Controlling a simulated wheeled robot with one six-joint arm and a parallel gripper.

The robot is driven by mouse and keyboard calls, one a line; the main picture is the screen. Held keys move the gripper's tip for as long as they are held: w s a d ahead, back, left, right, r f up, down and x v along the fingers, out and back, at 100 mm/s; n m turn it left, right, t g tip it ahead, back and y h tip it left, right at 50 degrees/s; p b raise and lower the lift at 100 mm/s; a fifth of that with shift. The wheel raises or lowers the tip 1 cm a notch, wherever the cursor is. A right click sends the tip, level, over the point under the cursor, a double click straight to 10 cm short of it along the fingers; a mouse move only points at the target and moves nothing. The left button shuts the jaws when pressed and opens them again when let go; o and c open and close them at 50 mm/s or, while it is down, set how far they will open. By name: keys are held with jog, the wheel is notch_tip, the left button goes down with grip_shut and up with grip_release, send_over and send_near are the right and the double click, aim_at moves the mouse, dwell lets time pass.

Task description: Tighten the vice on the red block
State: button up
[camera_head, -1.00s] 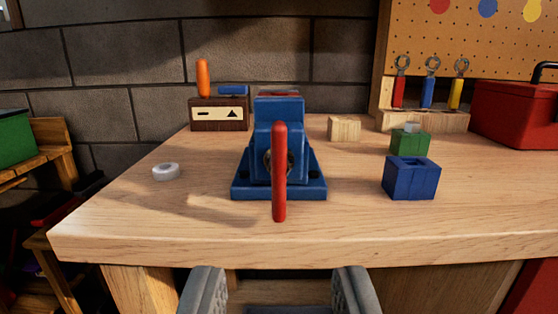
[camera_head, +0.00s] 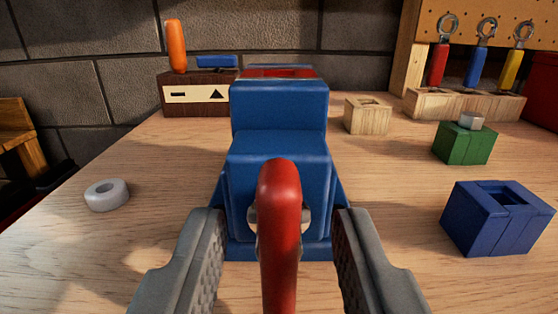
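The blue vice (camera_head: 278,185) stands on the wooden workbench straight ahead. Its red handle (camera_head: 279,225) hangs upright at the front, over a grey screw end. A strip of the red block (camera_head: 278,72) shows at the top of the vice; the rest is hidden behind the blue body. My gripper (camera_head: 279,235) is open, with one grey finger on each side of the red handle. I see gaps between the handle and both fingers.
A white ring (camera_head: 106,194) lies left. A dark box (camera_head: 195,97) with an orange-handled tool (camera_head: 176,46) stands behind left. A blue block (camera_head: 498,217), green block (camera_head: 464,142) and wooden block (camera_head: 367,116) stand right. A tool rack (camera_head: 465,104) is behind them.

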jog(key=shift+w, duration=1.15)
grip_shut()
jog(key=shift+m, duration=0.3)
jog(key=m, duration=0.1)
jog(key=d+m, duration=0.1)
jog(key=m, duration=0.1)
jog(key=shift+f, duration=0.1)
jog(key=m, duration=0.4)
jog(key=shift+d+f, duration=0.2)
jog(key=shift+d, duration=0.1)
jog(key=m, duration=0.3)
jog(key=shift+d+f+m, duration=0.25)
jog(key=shift+f+m, duration=0.05)
jog(key=shift+f, duration=0.05)
jog(key=shift+d+f+m, duration=0.1)
jog(key=shift+f+m, duration=0.1)
jog(key=shift+m, duration=0.7)
jog(key=shift+d+f+m, duration=0.1)
jog(key=shift+f+m, duration=0.05)
jog(key=shift+m, duration=0.75)
